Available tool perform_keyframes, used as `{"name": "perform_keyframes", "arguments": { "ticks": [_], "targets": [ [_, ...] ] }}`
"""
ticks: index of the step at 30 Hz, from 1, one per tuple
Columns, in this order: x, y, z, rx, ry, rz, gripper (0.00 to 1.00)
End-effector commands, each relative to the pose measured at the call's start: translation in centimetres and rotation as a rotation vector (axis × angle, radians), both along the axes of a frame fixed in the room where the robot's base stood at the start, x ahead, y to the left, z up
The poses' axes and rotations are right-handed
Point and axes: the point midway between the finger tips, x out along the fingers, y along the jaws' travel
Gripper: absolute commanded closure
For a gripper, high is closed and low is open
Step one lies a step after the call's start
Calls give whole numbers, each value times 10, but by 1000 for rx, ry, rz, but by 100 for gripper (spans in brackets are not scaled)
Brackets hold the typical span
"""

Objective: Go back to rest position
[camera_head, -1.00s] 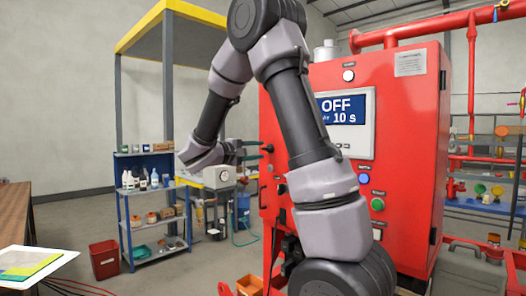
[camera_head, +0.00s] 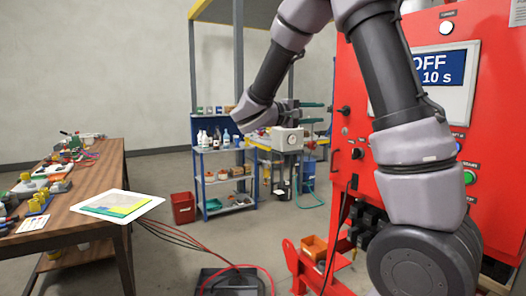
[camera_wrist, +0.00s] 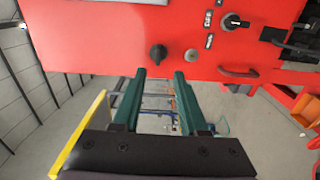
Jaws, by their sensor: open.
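My gripper (camera_wrist: 160,80) is open and empty in the wrist view. I cannot tell whether the fingertips touch the cabinet. In the head view my gripper (camera_head: 314,112) shows left of the cabinet (camera_head: 358,90), seen side-on. My arm is bent, with its elbow cut off at the top of the frame. The cabinet display (camera_head: 445,70) reads OFF and 10 s.
A blue shelf (camera_head: 195,160) with bottles and a red bin (camera_head: 183,207) stand behind. Hoses (camera_head: 185,240) and an orange bin (camera_head: 314,246) are low in front. Bare floor lies between.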

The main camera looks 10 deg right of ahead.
Motion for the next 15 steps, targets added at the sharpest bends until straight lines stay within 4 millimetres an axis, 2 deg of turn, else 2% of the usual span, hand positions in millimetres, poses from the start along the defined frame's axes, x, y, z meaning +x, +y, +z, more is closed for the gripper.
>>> {"name": "perform_keyframes", "arguments": {
  "ticks": [2,5,9,12,15],
  "targets": [
    [-10,-11,0,43,15,-28,57],
    [-38,-35,-6,170,57,-97,57],
    [-98,-63,-26,469,119,-203,57],
    [-139,-64,-43,711,130,-245,57],
    [-173,-51,-55,955,103,-259,57]
  ]
}}
